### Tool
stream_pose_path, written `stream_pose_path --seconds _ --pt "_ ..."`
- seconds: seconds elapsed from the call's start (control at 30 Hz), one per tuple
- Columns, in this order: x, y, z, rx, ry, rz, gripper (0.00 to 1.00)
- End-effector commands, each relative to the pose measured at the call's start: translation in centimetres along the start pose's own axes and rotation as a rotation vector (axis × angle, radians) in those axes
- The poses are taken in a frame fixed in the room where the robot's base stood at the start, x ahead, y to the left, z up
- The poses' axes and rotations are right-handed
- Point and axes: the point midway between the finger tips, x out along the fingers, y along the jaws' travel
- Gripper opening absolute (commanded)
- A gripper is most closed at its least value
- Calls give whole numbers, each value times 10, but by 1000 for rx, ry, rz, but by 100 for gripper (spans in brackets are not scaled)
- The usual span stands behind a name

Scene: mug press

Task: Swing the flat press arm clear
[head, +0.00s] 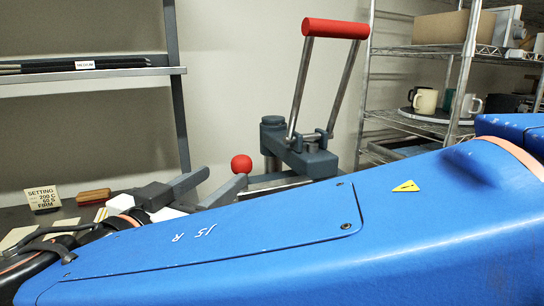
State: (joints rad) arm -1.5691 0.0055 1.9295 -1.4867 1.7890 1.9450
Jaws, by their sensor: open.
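The press (272,135) stands on the bench in the middle, with a dark grey column. Its flat press arm (312,160) reaches out to the right from the column. A tall lever with two metal rods and a red grip (335,28) rises from that arm. A red ball knob (241,164) sits left of the press, low down. My gripper (226,176) is open, its two grey fingers pointing toward the upper right. The right fingertip overlaps the view just below the knob; I cannot tell whether they touch. My blue arm hides the lower part of the press.
A shelf (90,75) hangs on the left wall. A wire rack (415,119) with mugs (425,101) and boxes stands at the right.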

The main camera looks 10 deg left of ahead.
Motion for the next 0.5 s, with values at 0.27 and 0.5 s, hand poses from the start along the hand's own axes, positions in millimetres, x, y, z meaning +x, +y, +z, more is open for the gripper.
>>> stream_pose_path --seconds 0.27,0.5 --pt "46 1 0 -1 0 3 51" --pt "83 1 0 0 0 4 51"
